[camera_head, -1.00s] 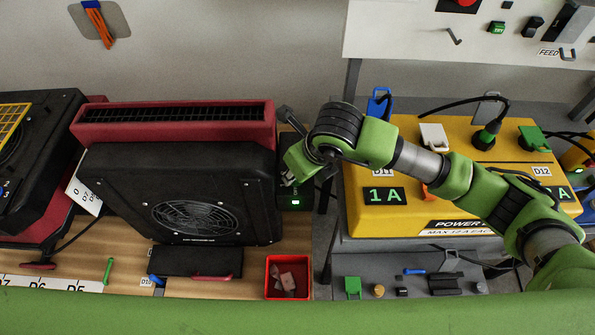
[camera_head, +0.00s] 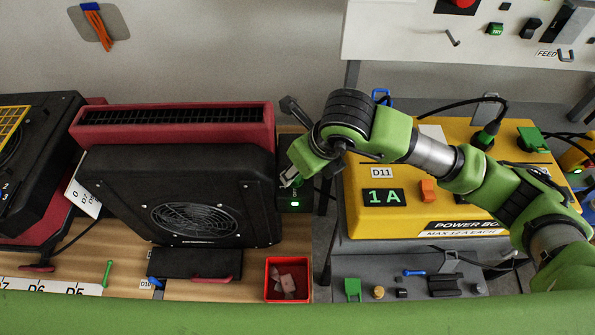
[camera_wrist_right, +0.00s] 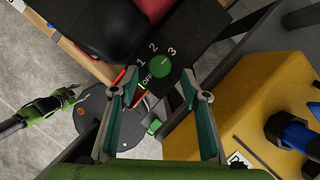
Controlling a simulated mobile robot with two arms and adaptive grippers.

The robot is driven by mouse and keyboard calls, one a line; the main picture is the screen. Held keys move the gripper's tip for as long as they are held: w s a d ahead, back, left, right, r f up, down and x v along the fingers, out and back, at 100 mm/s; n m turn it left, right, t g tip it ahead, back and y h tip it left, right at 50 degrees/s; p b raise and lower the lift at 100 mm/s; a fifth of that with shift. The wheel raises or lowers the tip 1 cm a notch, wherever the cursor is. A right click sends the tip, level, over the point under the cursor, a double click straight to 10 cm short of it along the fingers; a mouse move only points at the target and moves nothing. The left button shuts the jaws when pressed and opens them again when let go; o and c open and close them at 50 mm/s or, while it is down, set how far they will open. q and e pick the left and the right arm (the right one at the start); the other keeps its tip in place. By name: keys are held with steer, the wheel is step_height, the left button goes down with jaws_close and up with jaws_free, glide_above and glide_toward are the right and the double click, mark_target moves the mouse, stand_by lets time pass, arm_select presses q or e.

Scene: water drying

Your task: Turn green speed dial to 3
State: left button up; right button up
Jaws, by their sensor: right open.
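The green speed dial (camera_wrist_right: 160,67) is round and sits on a dark panel marked OFF, 1, 2 and 3 in the right wrist view. Which mark its pointer faces is too small to tell. My right gripper (camera_wrist_right: 160,80) is open, with one finger on each side of the dial in the picture. Whether the fingers touch it I cannot tell. My left gripper (camera_wrist_right: 72,96) seems to show at the left of the wrist view.
A yellow power box (camera_head: 405,222) stands to the right under my right arm. A red bin (camera_head: 272,292) with small pieces is in front of the control box. A grey tray (camera_head: 400,290) with small parts lies at the front right.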

steer(key=v, duration=0.8)
